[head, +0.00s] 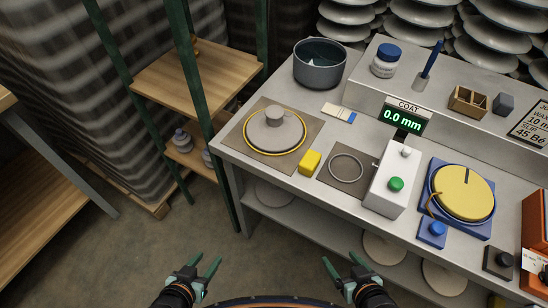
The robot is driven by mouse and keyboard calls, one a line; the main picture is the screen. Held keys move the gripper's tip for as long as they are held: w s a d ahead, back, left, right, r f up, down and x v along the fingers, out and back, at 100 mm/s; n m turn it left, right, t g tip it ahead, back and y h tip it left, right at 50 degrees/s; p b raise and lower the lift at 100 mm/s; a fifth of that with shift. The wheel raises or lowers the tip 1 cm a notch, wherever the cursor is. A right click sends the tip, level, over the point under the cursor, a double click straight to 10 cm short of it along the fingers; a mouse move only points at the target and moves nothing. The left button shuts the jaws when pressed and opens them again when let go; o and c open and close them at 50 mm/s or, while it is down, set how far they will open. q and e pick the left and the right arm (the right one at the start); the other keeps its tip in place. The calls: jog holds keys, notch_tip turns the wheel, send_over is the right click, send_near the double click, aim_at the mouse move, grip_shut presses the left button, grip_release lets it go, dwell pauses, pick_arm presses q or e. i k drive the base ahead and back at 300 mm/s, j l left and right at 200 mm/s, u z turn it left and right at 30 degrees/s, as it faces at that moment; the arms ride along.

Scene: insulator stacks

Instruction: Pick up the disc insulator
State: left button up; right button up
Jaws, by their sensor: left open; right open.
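A grey disc insulator (275,133) with a raised cap on top sits at the left of the workbench. It rests inside a yellow ring on a brown square mat (245,148). My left gripper (205,268) is open and empty, low in front of the bench over the floor. My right gripper (341,265) is also open and empty, to the right of it and below the bench's front edge. Both grippers are well apart from the disc insulator.
A yellow block (310,162) lies close to the mat's right corner. A dark pot (320,62) stands behind the disc. To the right are a white device (393,180) with a green button and a yellow turntable (463,192). A green-posted wooden rack (195,80) stands left.

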aim_at(275, 129)
jog(key=j+z, duration=0.2)
jog(key=j, duration=0.4)
jog(key=j+z, duration=0.25)
jog(key=j, duration=0.3)
jog(key=j+z, duration=0.2)
jog(key=j, duration=0.4)
jog(key=j+z, duration=0.25)
jog(key=j, duration=0.35)
jog(key=k+j+z, duration=0.2)
jog(key=j, duration=0.3)
jog(key=i+l, duration=0.3)
